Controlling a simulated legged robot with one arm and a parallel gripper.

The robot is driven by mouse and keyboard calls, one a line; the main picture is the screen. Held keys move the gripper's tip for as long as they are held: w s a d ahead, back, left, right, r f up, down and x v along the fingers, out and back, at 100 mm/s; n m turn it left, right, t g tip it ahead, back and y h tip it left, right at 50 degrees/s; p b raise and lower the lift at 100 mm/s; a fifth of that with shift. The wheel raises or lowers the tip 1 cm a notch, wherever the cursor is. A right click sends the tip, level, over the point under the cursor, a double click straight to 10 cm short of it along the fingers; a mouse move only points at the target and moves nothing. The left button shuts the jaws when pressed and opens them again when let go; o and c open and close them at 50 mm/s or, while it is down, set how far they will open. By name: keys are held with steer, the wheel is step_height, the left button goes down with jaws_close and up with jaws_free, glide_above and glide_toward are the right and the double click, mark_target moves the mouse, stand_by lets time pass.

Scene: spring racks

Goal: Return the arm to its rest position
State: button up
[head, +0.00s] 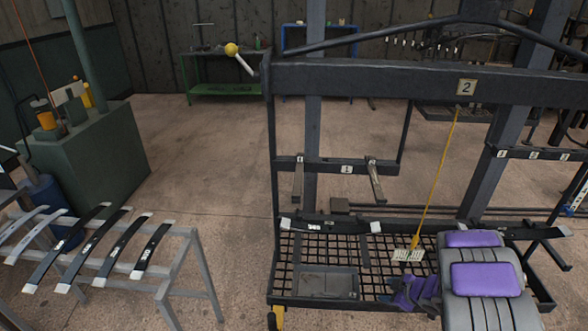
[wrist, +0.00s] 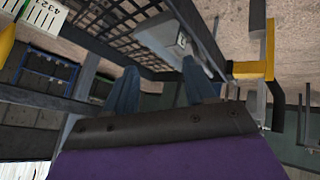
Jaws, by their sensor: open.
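My arm (head: 485,280), grey with purple panels, reaches in from the lower right of the head view. My gripper (head: 402,292) is low over the rack's mesh base, just below a white tag. In the wrist view my gripper (wrist: 160,88) shows two blue fingers standing apart with nothing between them. A purple part of my arm fills the bottom of that view. The finger tips are hard to make out in the head view.
A black rack (head: 370,78) marked 2 stands close in front, with a mesh base (head: 300,250). A white tag (head: 408,255) hangs on a yellow cord. Several dark leaf springs (head: 125,245) lie on a grey stand at left. Open floor (head: 215,160) lies between.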

steer(key=d+r+m+h, duration=0.4)
steer(key=d+r+h, duration=0.35)
steer(key=r, duration=0.55)
steer(key=s+r+m+g+h, duration=0.2)
steer(key=s+r+m, duration=0.2)
steer(key=s+r, duration=0.45)
steer(key=s+a+r+m+g+y, duration=0.2)
steer(key=s+a+r+g, duration=0.1)
steer(key=s+a, duration=0.9)
steer(key=s+a+r+m+g+y, duration=0.2)
steer(key=s+a, duration=1)
steer(key=s, duration=0.7)
step_height(320, 180, up, 3)
steer(key=shift+s+f+g+y, duration=0.1)
steer(key=shift+s+g+y, duration=0.15)
steer(key=shift+g+y, duration=0.65)
steer(key=shift+a, duration=0.1)
steer(key=shift+c, duration=1.2)
steer(key=shift+a, duration=0.1)
